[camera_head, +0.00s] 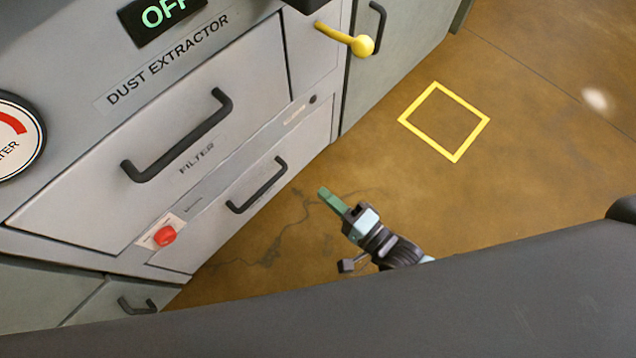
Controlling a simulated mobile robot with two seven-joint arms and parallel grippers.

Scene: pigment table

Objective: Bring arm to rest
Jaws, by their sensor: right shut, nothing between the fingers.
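My right gripper (333,201) shows in the middle of the head view, with green fingers that are shut and hold nothing. It hangs over the brown floor, just right of the lower drawer of a grey dust extractor cabinet (75,165), and looks apart from it. My right arm comes up from behind a dark grey surface along the bottom of the view, which hides the rest of the arm. My left gripper is not in view.
The cabinet front carries a filter drawer handle (178,137), a lower handle (257,185), a red knob (164,235) and a yellow lever (346,39). A yellow square outline (472,142) marks the floor. The floor (540,180) to the right is clear.

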